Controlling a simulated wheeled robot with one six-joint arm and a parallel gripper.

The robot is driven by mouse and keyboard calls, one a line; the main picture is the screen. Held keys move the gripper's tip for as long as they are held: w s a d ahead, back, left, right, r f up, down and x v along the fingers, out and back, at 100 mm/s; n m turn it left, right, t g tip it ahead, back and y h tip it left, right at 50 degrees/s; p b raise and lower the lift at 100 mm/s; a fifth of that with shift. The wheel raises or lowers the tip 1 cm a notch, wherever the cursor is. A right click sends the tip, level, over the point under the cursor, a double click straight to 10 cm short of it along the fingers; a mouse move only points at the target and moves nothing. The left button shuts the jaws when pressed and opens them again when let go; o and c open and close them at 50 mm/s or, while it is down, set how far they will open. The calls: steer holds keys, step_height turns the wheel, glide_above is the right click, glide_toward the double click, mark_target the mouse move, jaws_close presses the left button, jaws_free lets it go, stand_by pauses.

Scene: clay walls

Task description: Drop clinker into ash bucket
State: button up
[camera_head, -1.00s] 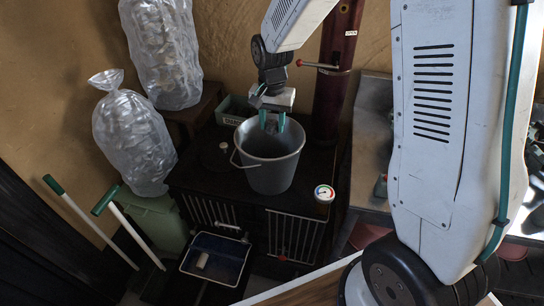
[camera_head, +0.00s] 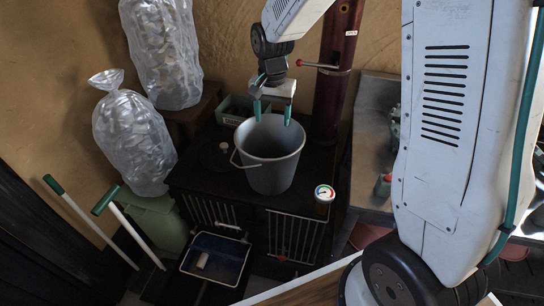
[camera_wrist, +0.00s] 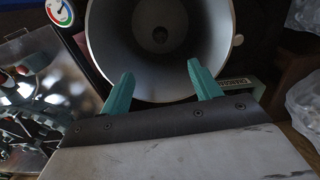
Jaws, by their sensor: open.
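The grey ash bucket (camera_head: 272,178) stands upright on the black stove top. In the wrist view I look down into the bucket (camera_wrist: 205,45). The bucket's floor is hidden in the head view.
A dial gauge (camera_head: 324,193) sits at the stove's front right corner. A red-tipped lever (camera_head: 318,66) sticks out from the dark flue pipe (camera_head: 335,100). A small labelled green box (camera_head: 232,112) is behind the bucket. Filled plastic bags (camera_head: 132,135) stand at left.

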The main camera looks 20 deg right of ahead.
step_height(320, 180, up, 5)
stand_by(0.6)
steer(key=s+d+r+n, duration=0.1)
steer(key=s+r+n, duration=0.1)
steer(key=s, duration=0.8)
steer(key=s+d+r+n+t, duration=0.1)
steer(key=s+r, duration=0.3)
steer(key=s, duration=0.6)
steer(key=s+d+r+n, duration=0.1)
steer(key=s+r+n, duration=0.2)
steer(key=s, duration=0.7)
steer(key=shift+r+n, duration=0.25)
steer(key=shift+n, duration=0.35)
steer(key=shift+d, duration=0.1)
steer(key=shift+s+r, duration=0.15)
steer(key=shift+s, duration=0.1)
